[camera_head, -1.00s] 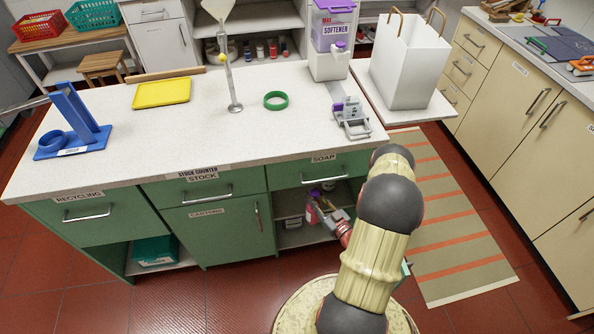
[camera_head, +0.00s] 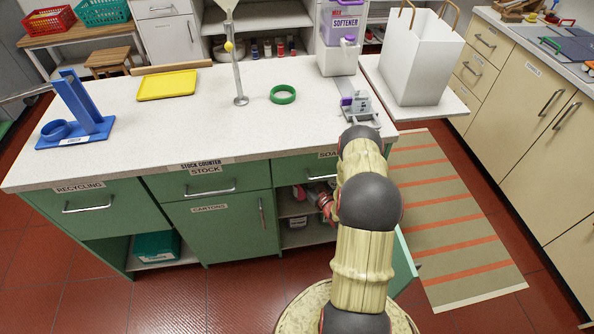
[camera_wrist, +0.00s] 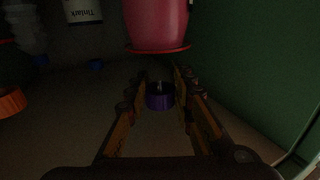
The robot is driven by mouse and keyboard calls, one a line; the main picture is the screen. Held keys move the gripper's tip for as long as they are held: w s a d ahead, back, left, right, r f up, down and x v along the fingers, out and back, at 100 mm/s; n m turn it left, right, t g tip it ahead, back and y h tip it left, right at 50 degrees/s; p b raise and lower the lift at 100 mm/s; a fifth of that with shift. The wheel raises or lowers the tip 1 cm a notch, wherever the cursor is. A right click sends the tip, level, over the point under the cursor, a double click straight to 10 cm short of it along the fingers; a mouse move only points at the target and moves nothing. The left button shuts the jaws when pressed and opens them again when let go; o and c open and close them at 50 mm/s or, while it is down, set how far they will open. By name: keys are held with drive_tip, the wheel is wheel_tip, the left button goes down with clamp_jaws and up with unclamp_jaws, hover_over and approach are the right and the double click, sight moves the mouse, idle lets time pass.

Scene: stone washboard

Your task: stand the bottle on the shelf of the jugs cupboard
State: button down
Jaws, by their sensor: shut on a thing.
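My gripper (camera_wrist: 161,76) is inside the open, dark bay under the counter drawer labelled SOAP. In the wrist view its fingers are closed about a purple, cap-like part (camera_wrist: 160,101), which I take to be the bottle; the rest of it cannot be made out. A pink container (camera_wrist: 157,25) with a red lower rim stands just beyond the fingertips. In the head view a little pink (camera_head: 299,191) shows in the bay, and my arm hides most of the gripper. The shelf board (camera_wrist: 75,125) looks brownish in the dim light.
A green panel (camera_wrist: 245,70) is close on the right. An open green door (camera_head: 405,262) stands beside my arm. The counter (camera_head: 190,130) is above.

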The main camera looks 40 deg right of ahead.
drive_tip(key=shift+w+d+b, duration=0.15)
drive_tip(key=shift+w+b, duration=0.05)
drive_tip(key=shift+w, duration=0.5)
drive_tip(key=shift+w+d+b, duration=0.1)
drive_tip(key=shift+w+b, duration=0.1)
drive_tip(key=shift+w, duration=0.5)
drive_tip(key=shift+f+b, duration=0.45)
drive_tip(key=shift+f, duration=0.3)
drive_tip(key=c, duration=1.5)
unclamp_jaws()
drive_tip(key=shift+s+f, duration=0.1)
drive_tip(key=shift+f, duration=0.05)
drive_tip(key=shift+c, duration=0.2)
drive_tip(key=s+a+p, duration=0.2)
drive_tip(key=s+p, duration=0.1)
drive_tip(key=s, duration=0.9)
drive_tip(key=shift+p, duration=0.3)
